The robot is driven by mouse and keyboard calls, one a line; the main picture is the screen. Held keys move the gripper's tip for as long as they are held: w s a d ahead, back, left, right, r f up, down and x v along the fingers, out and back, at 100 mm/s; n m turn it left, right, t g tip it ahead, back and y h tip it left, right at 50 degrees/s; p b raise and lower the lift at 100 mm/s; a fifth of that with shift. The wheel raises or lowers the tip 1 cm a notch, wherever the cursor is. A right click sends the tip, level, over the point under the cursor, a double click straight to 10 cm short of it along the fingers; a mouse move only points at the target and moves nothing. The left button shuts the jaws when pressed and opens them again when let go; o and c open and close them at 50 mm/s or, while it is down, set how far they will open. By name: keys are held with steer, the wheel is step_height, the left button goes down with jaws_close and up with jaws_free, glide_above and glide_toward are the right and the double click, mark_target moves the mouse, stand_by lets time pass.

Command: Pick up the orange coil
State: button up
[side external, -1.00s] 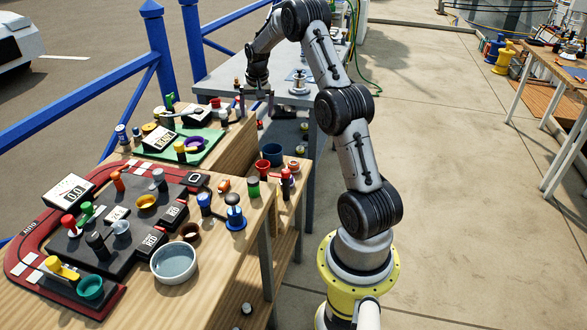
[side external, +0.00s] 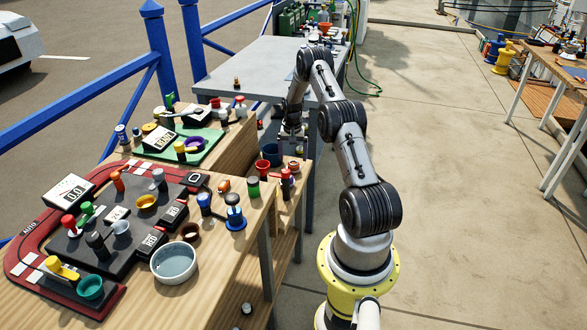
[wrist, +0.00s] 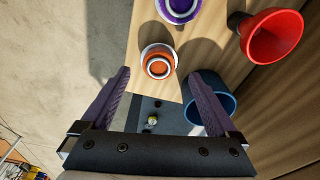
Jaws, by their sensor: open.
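The orange coil (wrist: 158,64) is a round orange ring on a pale flanged spool, seen from above in the wrist view. It sits on the wooden bench close to its edge. It seems to be the small orange-red round thing (side external: 293,165) at the bench's right edge in the side view. My gripper (wrist: 160,79) is open and empty, its two purple-grey fingers spread wide. The coil lies just ahead of the gap between the fingertips, and neither finger appears to touch it. In the side view my gripper (side external: 293,151) hangs low beside the blue cup.
A blue cup (wrist: 213,103) stands close by the right finger. A red funnel (wrist: 272,38) is at upper right, and a purple coil (wrist: 178,8) is beyond the orange one. Many small parts crowd the bench. The grey table (side external: 245,76) behind is mostly clear.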

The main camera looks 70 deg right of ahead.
mark_target(293, 163)
steer(key=shift+d+f, duration=0.15)
steer(key=shift+f, duration=1.2)
steer(key=shift+d+f, duration=0.1)
steer(key=shift+f, duration=1.2)
steer(key=c, duration=1.4)
